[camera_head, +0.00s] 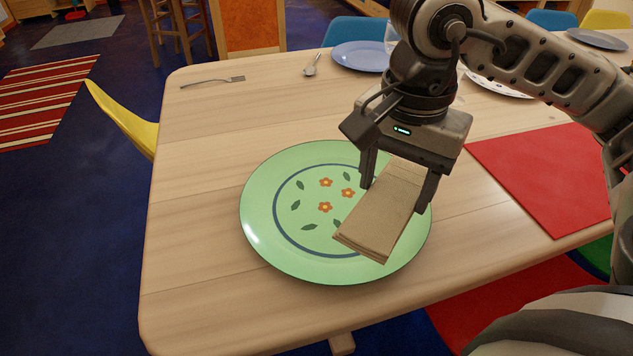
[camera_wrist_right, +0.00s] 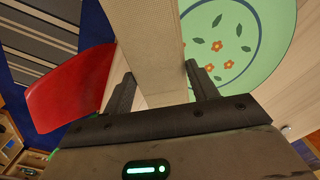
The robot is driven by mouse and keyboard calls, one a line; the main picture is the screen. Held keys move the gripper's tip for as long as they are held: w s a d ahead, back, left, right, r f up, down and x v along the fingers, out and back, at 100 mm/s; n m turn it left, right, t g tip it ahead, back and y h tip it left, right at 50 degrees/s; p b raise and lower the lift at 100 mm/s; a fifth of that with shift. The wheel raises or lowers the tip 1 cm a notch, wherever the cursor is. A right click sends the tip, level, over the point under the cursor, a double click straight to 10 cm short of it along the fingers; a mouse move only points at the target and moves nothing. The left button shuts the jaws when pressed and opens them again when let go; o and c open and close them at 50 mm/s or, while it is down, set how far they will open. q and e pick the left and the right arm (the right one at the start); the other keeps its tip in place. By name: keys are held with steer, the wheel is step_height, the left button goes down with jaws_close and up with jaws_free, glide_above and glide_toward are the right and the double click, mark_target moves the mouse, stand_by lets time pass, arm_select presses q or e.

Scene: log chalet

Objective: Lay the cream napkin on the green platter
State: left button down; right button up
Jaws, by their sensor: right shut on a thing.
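The cream napkin (camera_head: 380,212) is a folded, tan-looking strip held between the fingers of my right gripper (camera_head: 397,190). It also shows between the fingers in the right wrist view (camera_wrist_right: 150,45). The green platter (camera_head: 262,205), round with a blue ring, orange flowers and leaves, lies on the table under the napkin. It shows at the upper right in the right wrist view (camera_wrist_right: 270,62). The napkin hides the platter's right part; its near end overlaps the right side of the ring. I cannot tell whether it touches the platter. My left gripper is not in view.
The wooden table (camera_head: 205,230) has bare room left of the platter. A red placemat (camera_head: 545,180) lies to the right. A fork (camera_head: 212,81), a spoon (camera_head: 311,65) and a blue plate (camera_head: 358,56) lie farther back. A yellow chair (camera_head: 120,118) stands at the left edge.

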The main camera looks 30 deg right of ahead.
steer(key=w+f, duration=0.1)
steer(key=w, duration=0.1)
steer(key=w+f, duration=0.1)
steer(key=w, duration=0.1)
steer(key=w+f, duration=0.1)
steer(key=w, duration=0.2)
steer(key=shift+d+f, duration=0.15)
steer(key=shift+d, duration=0.1)
glide_above(338, 200)
steer(key=f, duration=0.5)
steer(key=shift+s+f, duration=0.35)
steer(key=shift+s, duration=0.05)
steer(key=shift+w+f, duration=0.15)
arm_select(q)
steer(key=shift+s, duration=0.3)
arm_select(e)
steer(key=shift+w+f, duration=0.2)
steer(key=shift+f, duration=1.5)
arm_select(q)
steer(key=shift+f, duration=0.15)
arm_select(e)
steer(key=shift+f, duration=0.1)
steer(key=o, duration=1)
steer(key=shift+c, duration=0.2)
